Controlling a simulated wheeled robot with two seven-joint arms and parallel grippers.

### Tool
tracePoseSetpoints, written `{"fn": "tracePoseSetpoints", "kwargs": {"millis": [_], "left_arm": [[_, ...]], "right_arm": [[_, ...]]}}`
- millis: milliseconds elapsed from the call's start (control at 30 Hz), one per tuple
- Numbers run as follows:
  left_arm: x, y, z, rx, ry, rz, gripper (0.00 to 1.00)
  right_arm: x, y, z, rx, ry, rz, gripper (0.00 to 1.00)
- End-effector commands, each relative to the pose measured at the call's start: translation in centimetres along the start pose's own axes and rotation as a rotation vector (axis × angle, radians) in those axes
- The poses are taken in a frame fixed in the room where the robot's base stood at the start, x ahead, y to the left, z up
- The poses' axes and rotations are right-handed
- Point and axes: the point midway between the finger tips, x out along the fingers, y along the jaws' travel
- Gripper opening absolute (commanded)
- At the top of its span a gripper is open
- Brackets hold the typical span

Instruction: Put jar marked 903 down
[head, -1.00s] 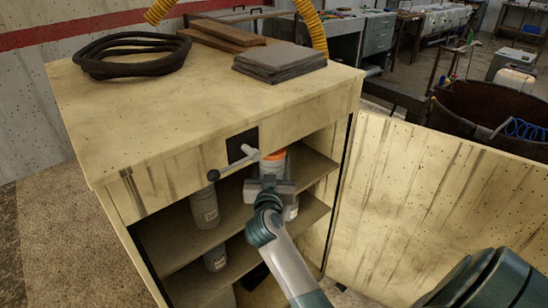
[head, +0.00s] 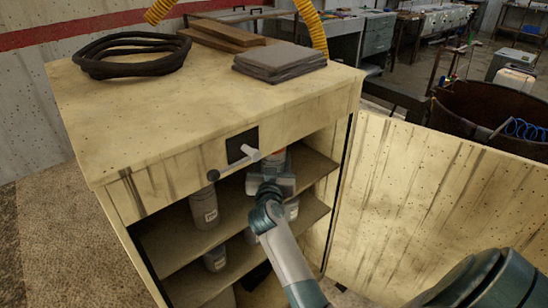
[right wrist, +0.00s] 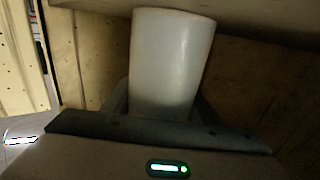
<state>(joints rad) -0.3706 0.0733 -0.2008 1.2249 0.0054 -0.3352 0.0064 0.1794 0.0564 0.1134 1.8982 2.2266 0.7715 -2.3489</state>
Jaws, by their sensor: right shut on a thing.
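A pale jar with an orange top (head: 277,160) is in the upper opening of the cabinet, partly hidden by the door handle and my gripper. My right gripper (head: 270,180) is shut on this jar and reaches into the opening above the upper shelf (head: 231,220). In the right wrist view the jar (right wrist: 172,62) stands upright between the two fingers, plain and whitish. No number can be read on it. Its base is hidden, so I cannot tell whether it touches the shelf. My left gripper is not in view.
A grey jar (head: 204,208) stands left on the upper shelf, and another (head: 292,209) is just right of my gripper. One more jar (head: 215,258) is on the lower shelf. The open door (head: 420,205) is at right.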

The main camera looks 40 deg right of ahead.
Motion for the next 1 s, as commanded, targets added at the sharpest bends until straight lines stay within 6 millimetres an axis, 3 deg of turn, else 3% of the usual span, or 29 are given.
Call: {"fn": "tracePoseSetpoints", "kwargs": {"millis": [33, 100, 567, 767, 1000], "left_arm": [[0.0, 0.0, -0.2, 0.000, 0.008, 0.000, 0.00], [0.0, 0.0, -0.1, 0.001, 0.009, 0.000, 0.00], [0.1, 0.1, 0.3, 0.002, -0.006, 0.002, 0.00], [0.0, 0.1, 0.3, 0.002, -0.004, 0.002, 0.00], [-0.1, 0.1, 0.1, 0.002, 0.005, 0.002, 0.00]], "right_arm": [[0.0, 0.0, 0.1, -0.001, -0.001, 0.000, 0.56], [0.0, 0.0, 0.1, -0.001, 0.000, 0.000, 0.70], [-0.2, 0.0, -0.2, -0.001, 0.000, -0.001, 0.70], [-2.4, 0.0, -0.1, -0.001, -0.001, -0.002, 0.70], [-6.6, 0.0, -0.1, -0.001, -0.001, -0.002, 0.70]]}}
